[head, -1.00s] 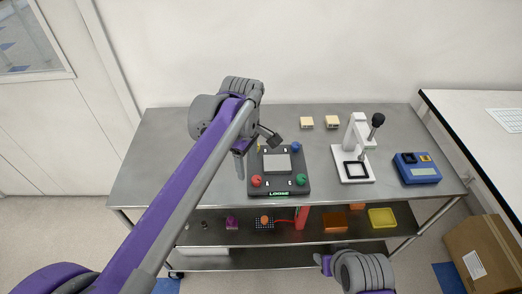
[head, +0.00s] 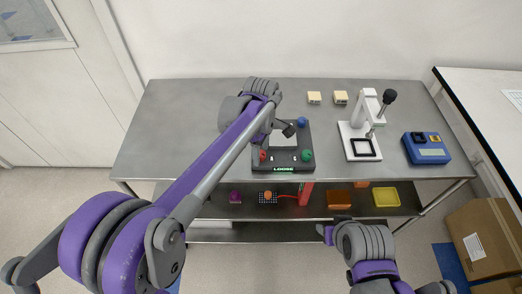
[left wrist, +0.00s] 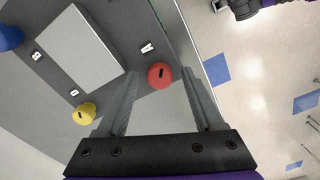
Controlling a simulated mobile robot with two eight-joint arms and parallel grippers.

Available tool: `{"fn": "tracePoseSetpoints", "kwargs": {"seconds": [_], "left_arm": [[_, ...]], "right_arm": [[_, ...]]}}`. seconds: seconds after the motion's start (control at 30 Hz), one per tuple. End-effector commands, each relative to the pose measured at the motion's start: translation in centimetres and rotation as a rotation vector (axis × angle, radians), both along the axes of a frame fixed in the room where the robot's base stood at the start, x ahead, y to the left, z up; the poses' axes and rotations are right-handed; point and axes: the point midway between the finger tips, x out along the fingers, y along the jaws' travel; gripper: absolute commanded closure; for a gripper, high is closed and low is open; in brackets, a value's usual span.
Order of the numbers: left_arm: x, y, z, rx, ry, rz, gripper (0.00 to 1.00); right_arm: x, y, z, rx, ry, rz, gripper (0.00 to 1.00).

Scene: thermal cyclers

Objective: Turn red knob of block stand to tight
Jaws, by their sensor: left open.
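The dark block stand (head: 284,159) sits on the steel table, with a pale square plate in its middle. Its front sign reads LOOSE in green. The red knob (head: 263,155) is at its front left corner, partly by my gripper. A green knob (head: 307,155) is front right, and a blue knob (head: 301,122) back right. My left gripper (head: 272,141) is open above the stand's left side. In the left wrist view, the red knob (left wrist: 160,75) shows between the spread fingertips, apparently untouched; the yellow knob (left wrist: 84,113) is outside the left finger.
A white stand with a black-knobbed lever (head: 360,142) and a blue device (head: 426,148) are to the right. Two small beige blocks (head: 314,97) lie behind. My right arm is low in front of the table; its fingers are unclear. The table's left part is clear.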

Motion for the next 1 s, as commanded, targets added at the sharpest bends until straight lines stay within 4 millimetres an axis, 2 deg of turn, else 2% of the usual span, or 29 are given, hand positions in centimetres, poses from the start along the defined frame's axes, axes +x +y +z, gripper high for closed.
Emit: {"fn": "tracePoseSetpoints", "kwargs": {"seconds": [0.27,0.37,0.67,1.0], "left_arm": [[0.0,0.01,-0.19,0.0,0.0,0.0,0.31],[-0.01,0.01,-0.19,0.0,0.0,0.0,0.46],[-0.01,0.0,-0.17,0.0,0.0,0.0,1.0],[-0.01,-0.01,-0.16,0.0,0.0,-0.021,1.0]], "right_arm": [[0.0,0.0,0.0,0.0,0.0,0.0,0.5],[0.0,0.0,0.0,0.0,0.0,0.0,0.5],[0.0,0.0,0.0,0.0,0.0,0.0,0.5],[0.0,0.0,-0.01,0.0,0.0,0.0,0.5]]}}
